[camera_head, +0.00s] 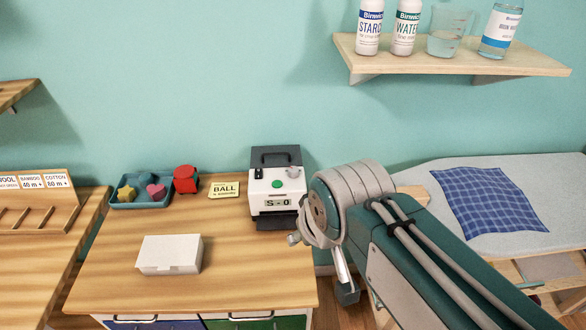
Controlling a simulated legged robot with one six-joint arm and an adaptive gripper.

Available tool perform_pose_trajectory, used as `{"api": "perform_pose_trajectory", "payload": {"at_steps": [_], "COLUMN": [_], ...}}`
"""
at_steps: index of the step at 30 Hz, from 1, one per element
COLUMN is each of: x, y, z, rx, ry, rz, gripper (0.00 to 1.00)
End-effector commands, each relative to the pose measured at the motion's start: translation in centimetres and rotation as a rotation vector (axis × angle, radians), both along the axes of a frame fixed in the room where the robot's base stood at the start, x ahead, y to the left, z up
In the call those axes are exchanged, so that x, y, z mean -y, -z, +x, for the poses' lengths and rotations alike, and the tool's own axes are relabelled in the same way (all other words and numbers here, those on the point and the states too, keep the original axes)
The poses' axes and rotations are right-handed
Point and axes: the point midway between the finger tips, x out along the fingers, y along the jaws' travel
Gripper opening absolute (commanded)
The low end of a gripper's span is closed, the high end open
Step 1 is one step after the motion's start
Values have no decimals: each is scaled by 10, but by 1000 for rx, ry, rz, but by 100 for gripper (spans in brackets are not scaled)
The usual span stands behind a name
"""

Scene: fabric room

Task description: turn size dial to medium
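A small grey and white machine (275,185) stands at the back right of the wooden table. Its front has a green round button (277,184), a small black part at upper left, and a panel (276,202) that reads "S - 0". A size dial cannot be told apart surely at this size. My arm comes in from the lower right, its large joint just right of the machine. The end of my arm, with my gripper (345,290), hangs low beside the table's right edge, apart from the machine. Its fingers are too hidden to show their opening.
On the wooden table (225,275) are a white box (170,254), a blue tray (142,203) with small shapes, a red round object (186,179) and a yellow sign (224,189). An ironing board (500,215) with blue cloth is at right. A bottle shelf (450,62) hangs above.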

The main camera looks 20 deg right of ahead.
Motion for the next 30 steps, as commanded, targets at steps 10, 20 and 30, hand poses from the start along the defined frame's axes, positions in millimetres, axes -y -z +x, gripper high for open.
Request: {"api": "perform_pose_trajectory", "payload": {"at_steps": [10, 20, 30], "x": [17, 43, 77], "y": [-33, -28, 17], "z": [92, 189, 282], "rx": [-135, -264, -397], "ry": [-59, -127, -200], "rz": [-54, -93, -111], "gripper": [78, 78, 78]}}
